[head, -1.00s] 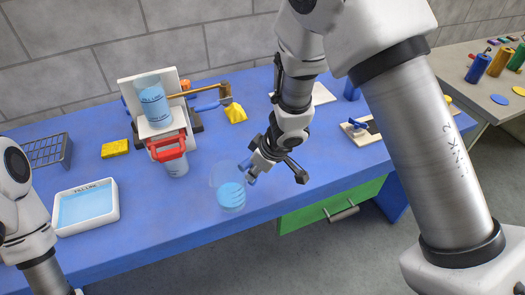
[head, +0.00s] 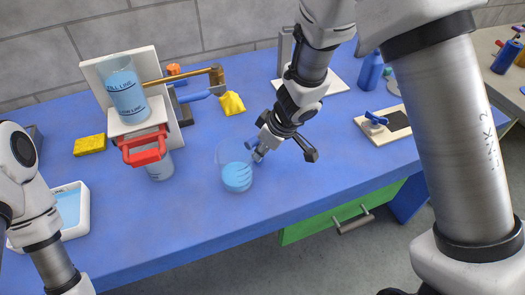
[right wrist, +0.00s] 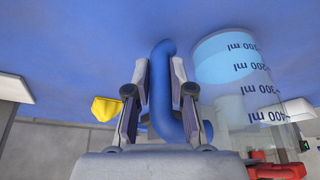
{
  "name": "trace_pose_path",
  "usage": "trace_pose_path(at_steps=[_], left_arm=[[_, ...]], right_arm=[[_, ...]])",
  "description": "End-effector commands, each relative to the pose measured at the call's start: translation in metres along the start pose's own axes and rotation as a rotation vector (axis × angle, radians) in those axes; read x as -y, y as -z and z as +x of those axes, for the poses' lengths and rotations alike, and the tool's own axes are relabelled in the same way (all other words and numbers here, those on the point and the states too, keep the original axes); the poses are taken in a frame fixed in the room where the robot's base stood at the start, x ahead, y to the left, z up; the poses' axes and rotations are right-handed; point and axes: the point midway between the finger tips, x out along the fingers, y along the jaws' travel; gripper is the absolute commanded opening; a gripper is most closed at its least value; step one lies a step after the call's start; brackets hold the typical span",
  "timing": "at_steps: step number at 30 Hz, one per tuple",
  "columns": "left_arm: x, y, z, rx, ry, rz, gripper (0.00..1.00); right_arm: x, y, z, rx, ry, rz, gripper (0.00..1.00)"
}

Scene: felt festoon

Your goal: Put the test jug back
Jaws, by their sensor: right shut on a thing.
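The test jug (head: 237,172) is a clear, upright vessel with pale blue liquid in its lower part. It is at the middle of the blue table, right of the white stand. In the right wrist view the jug (right wrist: 240,65) shows ml marks and a blue handle (right wrist: 161,85). My right gripper (head: 259,152) is shut on this handle from the jug's right side, with its fingers (right wrist: 160,95) on either side of it. I cannot tell whether the jug's base touches the table. My left gripper is out of view; only my left arm shows.
The white stand (head: 92,75) bears a clear vessel (head: 125,92) marked with a fill line; a red clamp (head: 142,147) is below. A yellow sponge (head: 90,145), yellow cloth (head: 232,103) and white tray (head: 77,231) lie around. A board (head: 391,131) is at right. The front middle is clear.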

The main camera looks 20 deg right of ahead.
Motion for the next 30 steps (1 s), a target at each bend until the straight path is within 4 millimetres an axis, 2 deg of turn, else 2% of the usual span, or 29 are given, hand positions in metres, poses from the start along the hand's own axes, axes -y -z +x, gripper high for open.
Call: trace_pose_path(at_steps=[4, 5, 6, 17, 20, 27, 30], left_arm=[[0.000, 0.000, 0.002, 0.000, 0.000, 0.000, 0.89], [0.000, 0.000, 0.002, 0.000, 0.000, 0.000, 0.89], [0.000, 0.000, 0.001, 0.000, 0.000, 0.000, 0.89], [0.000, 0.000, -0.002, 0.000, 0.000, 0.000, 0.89], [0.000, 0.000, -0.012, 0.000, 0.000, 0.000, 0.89], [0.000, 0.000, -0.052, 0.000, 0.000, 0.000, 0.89], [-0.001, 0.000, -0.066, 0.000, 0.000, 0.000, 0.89]], right_arm=[[0.000, -0.002, 0.004, 0.000, 0.001, 0.001, 0.00], [0.000, -0.001, 0.003, 0.000, 0.000, 0.001, 0.33], [0.000, -0.001, 0.003, 0.000, 0.000, 0.000, 0.47], [0.000, 0.001, -0.002, -0.001, -0.001, 0.000, 0.47], [0.000, 0.002, -0.018, -0.001, 0.000, 0.000, 0.47], [0.000, 0.004, -0.084, -0.002, 0.000, 0.002, 0.47], [0.000, 0.003, -0.105, -0.001, 0.001, 0.001, 0.47]])
